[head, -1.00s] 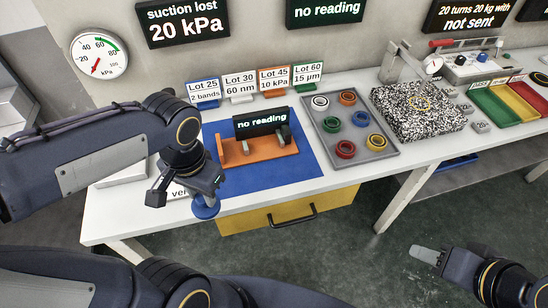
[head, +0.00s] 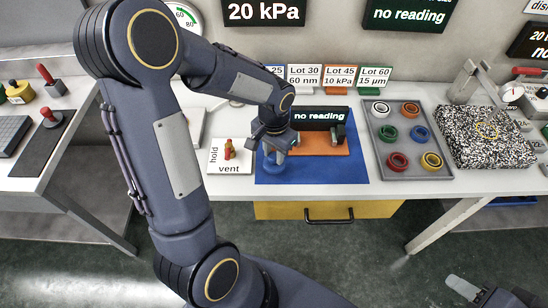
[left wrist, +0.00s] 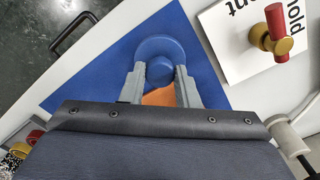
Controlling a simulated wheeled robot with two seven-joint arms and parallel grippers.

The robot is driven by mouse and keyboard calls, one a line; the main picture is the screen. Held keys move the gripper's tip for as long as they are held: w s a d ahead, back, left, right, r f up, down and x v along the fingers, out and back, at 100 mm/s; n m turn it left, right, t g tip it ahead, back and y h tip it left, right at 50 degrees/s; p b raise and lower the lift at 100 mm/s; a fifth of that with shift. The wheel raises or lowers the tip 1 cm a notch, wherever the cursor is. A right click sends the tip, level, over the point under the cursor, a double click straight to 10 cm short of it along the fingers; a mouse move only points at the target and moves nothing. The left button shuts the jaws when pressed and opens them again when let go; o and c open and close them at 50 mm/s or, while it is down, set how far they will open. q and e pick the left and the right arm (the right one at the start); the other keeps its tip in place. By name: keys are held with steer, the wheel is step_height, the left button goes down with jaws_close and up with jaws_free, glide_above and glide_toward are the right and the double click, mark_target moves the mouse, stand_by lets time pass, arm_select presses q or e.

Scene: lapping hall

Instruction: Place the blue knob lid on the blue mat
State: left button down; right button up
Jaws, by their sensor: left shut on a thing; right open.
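The blue knob lid (left wrist: 162,46) is a round blue disc with a raised knob. My left gripper (left wrist: 160,76) is shut on its knob in the left wrist view. In the head view the left gripper (head: 275,152) holds the lid over the left part of the blue mat (head: 335,174). Blue on blue makes it unclear whether the lid touches the mat. My right gripper (head: 462,288) is open at the lower right, away from the table, partly cut off.
An orange stand (head: 325,146) with a "no reading" display occupies the back of the mat. A hold/vent card (head: 236,168) with a red-handled valve (head: 229,149) lies left of it. A grey tray (head: 384,146) with coloured rings is to the right. The mat's front right is clear.

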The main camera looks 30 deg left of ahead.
mark_target(274, 156)
arm_select(q)
steer(key=shift+f, duration=1.5)
steer(key=shift+f, duration=0.2)
steer(key=c, duration=1.1)
jaws_free()
steer(key=shift+r, duration=0.15)
step_height(274, 156, up, 12)
steer(key=s+d+r+n+t+h, duration=0.1)
steer(key=s+d+r+t+h, duration=0.1)
steer(key=s, duration=0.6)
steer(key=s+d+r+n+t+h, duration=0.1)
steer(key=s+d+r+n+t, duration=0.1)
steer(key=s, duration=0.6)
steer(key=shift+d+r+t+h, duration=0.4)
steer(key=shift+d+t, duration=0.3)
steer(key=shift+t, duration=0.1)
